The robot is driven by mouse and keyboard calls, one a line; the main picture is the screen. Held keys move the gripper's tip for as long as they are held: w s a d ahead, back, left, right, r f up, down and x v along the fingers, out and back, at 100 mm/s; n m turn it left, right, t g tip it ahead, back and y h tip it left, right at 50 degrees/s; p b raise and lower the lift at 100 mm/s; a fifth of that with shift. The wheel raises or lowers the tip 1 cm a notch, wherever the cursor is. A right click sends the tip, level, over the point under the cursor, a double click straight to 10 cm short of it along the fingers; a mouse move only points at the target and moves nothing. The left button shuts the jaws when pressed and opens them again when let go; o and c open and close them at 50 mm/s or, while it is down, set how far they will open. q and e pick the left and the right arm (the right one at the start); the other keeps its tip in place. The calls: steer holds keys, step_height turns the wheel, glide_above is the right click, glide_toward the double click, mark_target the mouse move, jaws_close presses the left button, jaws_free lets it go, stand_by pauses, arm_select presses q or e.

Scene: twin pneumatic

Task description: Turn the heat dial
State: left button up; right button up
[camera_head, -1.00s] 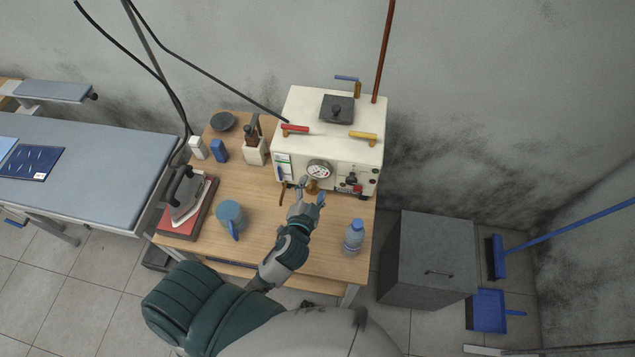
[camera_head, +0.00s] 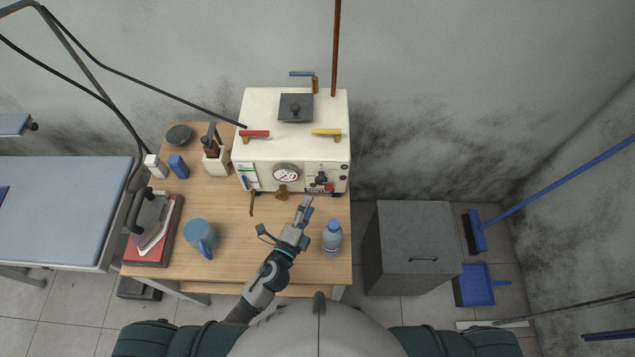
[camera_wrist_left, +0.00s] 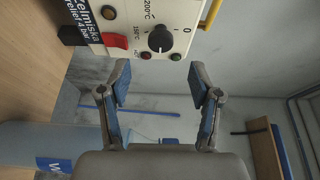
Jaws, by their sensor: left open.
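The heat dial is a round black knob (camera_wrist_left: 161,38) on the white front panel of the boiler box (camera_head: 290,153), with a white pointer mark and printed temperatures around it. It also shows in the head view as a small dark knob (camera_head: 321,177) right of the round gauge. My left gripper (camera_wrist_left: 159,85) is open and empty. Its fingers point at the panel, with the dial ahead of the gap and not touched. In the head view the left gripper (camera_head: 304,211) is over the table, in front of the boiler. My right gripper is not in view.
A water bottle (camera_head: 332,240) stands just right of the left gripper. A blue mug (camera_head: 199,234) and an iron (camera_head: 151,218) are at the left of the wooden table (camera_head: 240,262). A red switch (camera_wrist_left: 115,40) sits beside the dial. A grey cabinet (camera_head: 398,265) stands right of the table.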

mark_target(320, 184)
arm_select(q)
steer(key=x, duration=0.6)
steer(key=shift+w+p, duration=0.25)
steer(key=shift+p, duration=0.15)
steer(key=shift+w+d, duration=0.55)
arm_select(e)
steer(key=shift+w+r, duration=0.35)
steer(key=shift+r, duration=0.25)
arm_select(q)
steer(key=shift+a, duration=0.2)
steer(key=c, duration=1.1)
steer(key=n+b, duration=0.1)
steer(key=b, duration=0.1)
steer(key=shift+s+f+t+b, duration=0.1)
steer(key=shift+f+t+b, duration=0.2)
steer(key=shift+f+b, duration=0.1)
steer(key=shift+c, duration=0.2)
steer(key=shift+r+n, duration=0.1)
steer(key=shift+n, duration=0.2)
steer(key=shift+r, duration=0.15)
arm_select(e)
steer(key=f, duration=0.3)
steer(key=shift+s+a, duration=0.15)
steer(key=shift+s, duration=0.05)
